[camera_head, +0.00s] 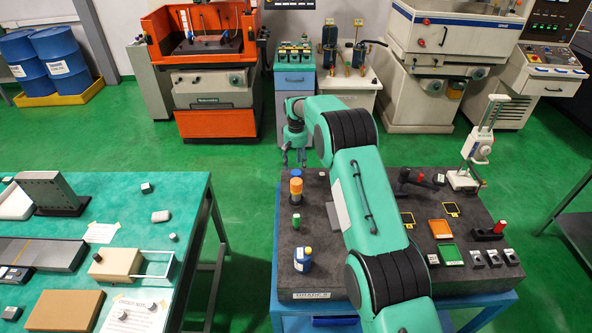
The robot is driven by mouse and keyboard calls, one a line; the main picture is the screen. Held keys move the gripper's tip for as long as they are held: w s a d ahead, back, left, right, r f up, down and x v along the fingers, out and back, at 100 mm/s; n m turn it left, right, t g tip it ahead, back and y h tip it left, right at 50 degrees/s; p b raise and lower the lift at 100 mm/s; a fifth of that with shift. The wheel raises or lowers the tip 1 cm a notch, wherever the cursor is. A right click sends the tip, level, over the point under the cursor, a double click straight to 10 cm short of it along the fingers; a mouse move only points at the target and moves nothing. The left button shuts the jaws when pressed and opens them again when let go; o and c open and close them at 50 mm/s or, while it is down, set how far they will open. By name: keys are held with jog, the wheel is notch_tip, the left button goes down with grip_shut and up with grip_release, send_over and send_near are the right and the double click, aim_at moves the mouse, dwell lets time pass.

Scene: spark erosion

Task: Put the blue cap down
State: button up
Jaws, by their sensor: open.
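The blue cap (296,173) sits on top of an orange cylinder (296,186) near the back left corner of the dark granite table (283,225). My gripper (294,163) is open, with its fingers pointing down, just above or behind the blue cap. I cannot tell whether the fingers touch it. My teal arm reaches from the bottom of the view over the table and hides its middle part.
Right of my arm are an orange tray (440,229), a green tray (450,254) and a gauge stand (464,180). A teal table (190,195) stands to the left.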

aim_at(296, 172)
notch_tip(296, 172, up, 8)
dwell(0.4)
jog(key=shift+r, duration=0.1)
dwell(0.6)
